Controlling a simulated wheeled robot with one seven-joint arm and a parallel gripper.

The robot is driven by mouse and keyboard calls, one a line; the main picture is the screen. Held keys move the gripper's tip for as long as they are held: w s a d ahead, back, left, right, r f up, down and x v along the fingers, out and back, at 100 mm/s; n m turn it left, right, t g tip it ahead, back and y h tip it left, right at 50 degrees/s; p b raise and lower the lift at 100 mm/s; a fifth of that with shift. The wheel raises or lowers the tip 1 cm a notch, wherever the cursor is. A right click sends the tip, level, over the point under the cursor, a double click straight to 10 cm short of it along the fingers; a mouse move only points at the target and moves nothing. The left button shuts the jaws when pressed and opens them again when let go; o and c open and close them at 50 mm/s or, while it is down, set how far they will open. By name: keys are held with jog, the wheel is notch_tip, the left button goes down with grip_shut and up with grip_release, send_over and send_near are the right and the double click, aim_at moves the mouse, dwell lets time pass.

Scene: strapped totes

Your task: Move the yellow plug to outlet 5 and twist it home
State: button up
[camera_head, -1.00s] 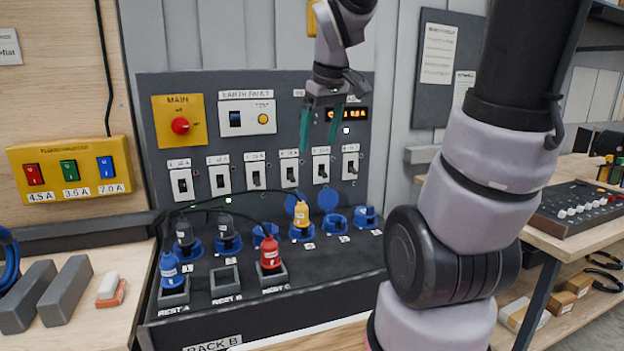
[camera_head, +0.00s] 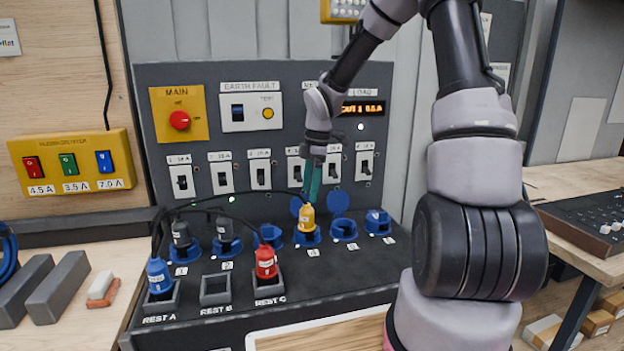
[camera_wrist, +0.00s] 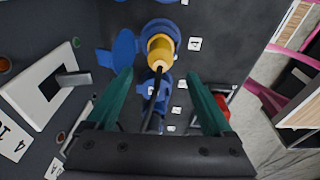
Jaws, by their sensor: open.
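The yellow plug (camera_head: 307,217) stands upright in a blue outlet, fourth from the left on the sloped panel, its cable rising from its top. Outlet 5 (camera_head: 343,230), just right of it, is an empty blue socket. My gripper (camera_head: 311,198) is directly above and behind the yellow plug, teal fingers pointing down. In the wrist view my gripper (camera_wrist: 160,78) is open, and the yellow plug (camera_wrist: 160,52) lies ahead between the finger lines, a little past the tips. The fingers do not appear to touch it. In the head view one finger hides the other.
Grey plugs (camera_head: 181,236) fill the two leftmost outlets. A blue plug (camera_head: 158,276) stands in rest A, a red plug (camera_head: 266,262) in rest C; rest B (camera_head: 215,290) is empty. The rightmost outlet (camera_head: 377,222) is free. Breaker switches (camera_head: 260,174) line the wall behind the fingers. Black cables arch overhead.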

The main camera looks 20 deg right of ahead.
aim_at(307, 204)
jog(key=f, duration=0.2)
jog(key=a+f, duration=0.1)
jog(key=f, duration=0.5)
jog(key=shift+a+f, duration=0.15)
grip_shut()
jog(key=shift+n, duration=1.5)
jog(key=shift+g, duration=0.3)
jog(key=shift+n, duration=0.7)
jog(key=shift+s+n, duration=0.1)
jog(key=shift+n, duration=0.7)
